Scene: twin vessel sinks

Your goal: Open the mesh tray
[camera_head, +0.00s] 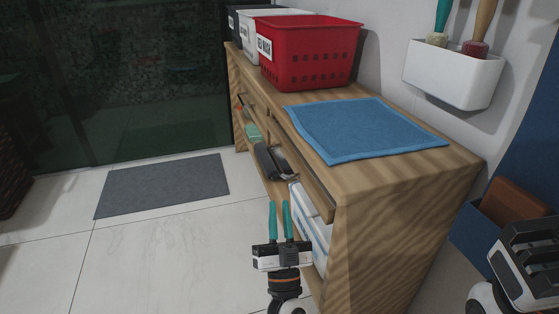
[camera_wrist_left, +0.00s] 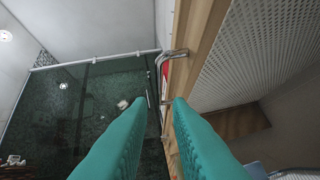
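The mesh tray shows in the left wrist view as a white perforated panel (camera_wrist_left: 265,50) seen from below, with a wooden front rail (camera_wrist_left: 194,50) along its left side. A metal handle (camera_wrist_left: 174,54) is on the rail, beyond the fingertips. In the head view the tray's wooden front (camera_head: 304,168) runs just under the cabinet top; its mesh is hidden there. My left gripper (camera_head: 279,203) is open, teal fingers apart with nothing between them, beside the cabinet's front and below the rail. My right gripper's fingers are not in view; only a part of my right arm shows at lower right.
The wooden cabinet (camera_head: 405,220) carries a blue towel (camera_head: 365,130) and a red basket (camera_head: 310,55). Folded white-and-blue cloths (camera_head: 312,228) and dark items (camera_head: 268,160) lie on lower shelves. A grey mat (camera_head: 165,186) lies on the otherwise clear floor at left.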

